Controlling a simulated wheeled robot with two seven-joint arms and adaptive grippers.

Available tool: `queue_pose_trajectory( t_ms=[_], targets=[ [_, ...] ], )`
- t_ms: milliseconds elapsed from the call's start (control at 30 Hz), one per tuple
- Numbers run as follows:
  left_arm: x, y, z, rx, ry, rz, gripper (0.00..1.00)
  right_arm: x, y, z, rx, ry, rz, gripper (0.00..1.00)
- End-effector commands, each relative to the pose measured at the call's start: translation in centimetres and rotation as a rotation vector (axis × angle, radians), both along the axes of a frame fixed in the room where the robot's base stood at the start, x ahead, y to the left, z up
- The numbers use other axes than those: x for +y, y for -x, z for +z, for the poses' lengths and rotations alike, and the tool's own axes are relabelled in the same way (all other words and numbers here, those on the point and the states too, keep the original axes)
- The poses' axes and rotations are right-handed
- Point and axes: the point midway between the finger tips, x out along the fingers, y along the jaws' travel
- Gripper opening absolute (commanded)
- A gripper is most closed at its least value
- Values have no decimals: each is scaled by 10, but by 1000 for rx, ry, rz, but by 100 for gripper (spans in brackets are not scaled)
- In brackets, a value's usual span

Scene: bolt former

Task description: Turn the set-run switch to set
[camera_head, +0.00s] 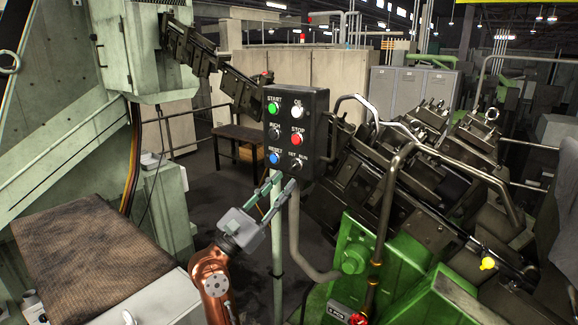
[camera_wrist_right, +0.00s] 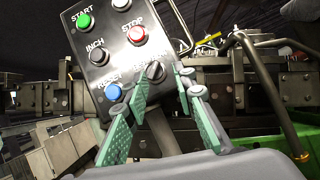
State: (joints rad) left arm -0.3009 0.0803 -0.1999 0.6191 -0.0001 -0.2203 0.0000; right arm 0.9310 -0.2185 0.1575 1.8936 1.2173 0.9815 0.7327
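The black control box (camera_head: 284,146) carries the set-run switch (camera_head: 297,166), a black knob at its lower right under the SET RUN label. The same switch (camera_wrist_right: 156,71) shows in the right wrist view, its label partly hidden. My right gripper (camera_head: 282,183) is just below the box's lower edge in the head view, fingers pointing up at it. In the wrist view the right gripper (camera_wrist_right: 155,90) is open, with green-padded fingers apart and the knob seen between and just beyond their tips. I cannot tell that anything touches. My left gripper is not in view.
The blue reset button (camera_wrist_right: 113,93) is close to the left fingertip in the wrist view. The red stop button (camera_head: 297,139) sits above the switch, and the black inch knob (camera_head: 275,131) is upper left. A bent metal pipe (camera_head: 384,215) and green machine (camera_head: 390,265) stand to the right.

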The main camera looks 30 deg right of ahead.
Motion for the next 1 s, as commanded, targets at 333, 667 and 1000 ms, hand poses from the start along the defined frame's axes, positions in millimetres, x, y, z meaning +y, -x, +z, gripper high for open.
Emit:
queue_pose_trajectory(
  t_ms=[333, 667, 1000],
  targets=[
    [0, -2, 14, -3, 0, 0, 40, 35, 12, 31, -328, -616, 269, 25],
    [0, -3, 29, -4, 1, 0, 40, 5, -2, 32, -339, -655, 282, 25],
    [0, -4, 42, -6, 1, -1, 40, -30, -17, 32, -340, -654, 285, 25]
  ],
)
